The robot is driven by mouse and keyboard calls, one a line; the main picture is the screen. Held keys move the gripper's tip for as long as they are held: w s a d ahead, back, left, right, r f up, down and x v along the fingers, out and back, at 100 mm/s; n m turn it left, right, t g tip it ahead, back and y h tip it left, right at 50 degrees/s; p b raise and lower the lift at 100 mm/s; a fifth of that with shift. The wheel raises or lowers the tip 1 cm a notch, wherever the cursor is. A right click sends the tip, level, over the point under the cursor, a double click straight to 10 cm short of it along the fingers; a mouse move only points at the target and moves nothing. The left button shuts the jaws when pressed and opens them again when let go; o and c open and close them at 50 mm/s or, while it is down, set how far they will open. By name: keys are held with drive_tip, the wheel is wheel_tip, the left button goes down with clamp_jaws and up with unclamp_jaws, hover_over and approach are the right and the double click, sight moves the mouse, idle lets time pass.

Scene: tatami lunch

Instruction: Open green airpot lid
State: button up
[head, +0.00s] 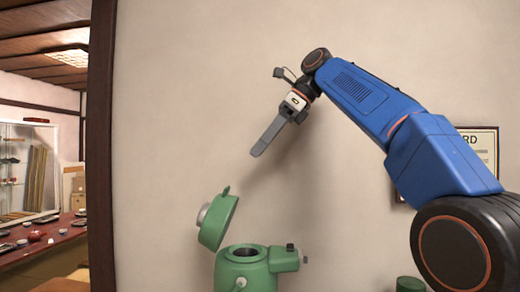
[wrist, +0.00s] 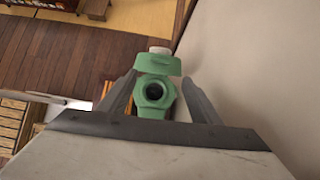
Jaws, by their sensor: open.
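The green airpot (head: 244,270) stands at the bottom middle of the head view, with its dark round mouth uncovered. Its green lid (head: 217,220) is raised and tilted up to the left, standing open. In the wrist view the airpot body (wrist: 153,97) and the raised lid (wrist: 157,64) show between my two fingers. My gripper (head: 258,152) is open and empty, well above and slightly right of the lid, not touching it. In the wrist view my gripper (wrist: 158,85) has its fingers spread apart. The lower part of the airpot is cut off in the head view.
A plain wall (head: 170,100) stands close behind the airpot. A framed notice (head: 486,145) hangs at the right. A dark green object (head: 410,284) shows at the bottom right. A dark post (head: 101,150) divides off a room with a red table (head: 45,238) at the left.

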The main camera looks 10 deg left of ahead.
drive_tip(key=shift+c, duration=0.6)
drive_tip(key=shift+d+f, duration=0.15)
drive_tip(key=c, duration=1.1)
drive_tip(key=shift+d+f+g+y, duration=0.25)
drive_tip(key=shift+d+g+y, duration=0.05)
clamp_jaws()
drive_tip(key=d+f+y, duration=0.5)
drive_tip(key=d+f, duration=0.2)
approach(227, 194)
wheel_tip(227, 194, down, 4)
drive_tip(key=a, duration=0.2)
drive_tip(key=a+r, duration=0.1)
drive_tip(key=a, duration=0.1)
drive_tip(key=shift+s+r, duration=0.3)
drive_tip(key=shift+r, duration=0.05)
drive_tip(key=shift+a+r, duration=0.2)
drive_tip(key=shift+a, duration=0.2)
